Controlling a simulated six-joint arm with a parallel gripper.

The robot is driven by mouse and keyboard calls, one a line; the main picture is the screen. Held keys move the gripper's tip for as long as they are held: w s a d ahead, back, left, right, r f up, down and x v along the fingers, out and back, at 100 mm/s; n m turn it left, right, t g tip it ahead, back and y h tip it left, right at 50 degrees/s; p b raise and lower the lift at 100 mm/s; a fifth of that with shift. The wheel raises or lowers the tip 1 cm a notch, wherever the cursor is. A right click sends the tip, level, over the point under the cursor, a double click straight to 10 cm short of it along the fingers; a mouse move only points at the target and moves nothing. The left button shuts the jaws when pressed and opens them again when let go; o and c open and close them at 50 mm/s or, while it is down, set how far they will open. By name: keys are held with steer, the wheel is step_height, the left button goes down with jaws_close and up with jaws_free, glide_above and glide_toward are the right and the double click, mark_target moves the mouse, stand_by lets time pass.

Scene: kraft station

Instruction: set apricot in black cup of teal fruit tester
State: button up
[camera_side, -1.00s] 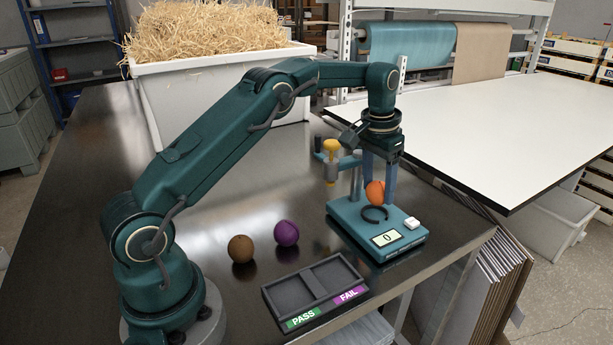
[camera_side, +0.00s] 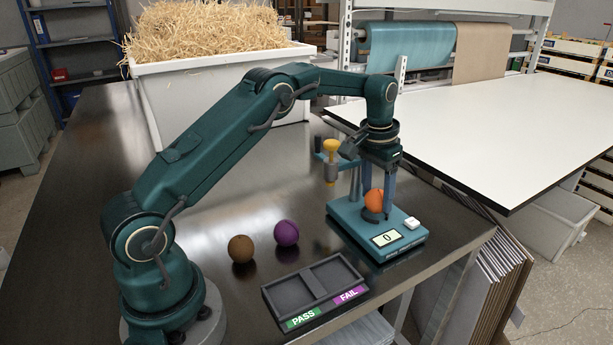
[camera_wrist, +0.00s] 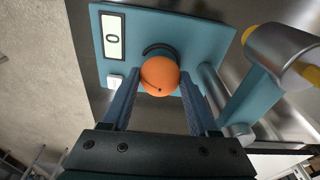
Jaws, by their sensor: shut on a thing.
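The orange apricot (camera_side: 374,200) is between the fingers of my gripper (camera_side: 376,208), which is shut on it. The apricot is at the black cup (camera_side: 372,216) of the teal fruit tester (camera_side: 345,218). In the wrist view the apricot (camera_wrist: 160,76) sits between my gripper's fingertips (camera_wrist: 158,84), and only an arc of the black cup (camera_wrist: 160,48) shows past it. I cannot tell whether the apricot touches the cup's bottom. The tester's display (camera_side: 386,239) reads 0.
The tester's post with a yellow-topped plunger (camera_side: 331,160) stands left of my gripper. A brown fruit (camera_side: 241,249) and a purple fruit (camera_side: 286,233) lie on the dark table. A PASS/FAIL tray (camera_side: 316,287) lies in front. A straw-filled bin (camera_side: 220,85) stands behind.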

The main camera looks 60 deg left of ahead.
steer(key=shift+f, duration=0.75)
stand_by(1.3)
steer(key=o, duration=1.5)
steer(key=shift+c, duration=0.2)
steer(key=shift+r, duration=0.1)
steer(key=shift+w+r, duration=0.1)
steer(key=shift+r, duration=3.85)
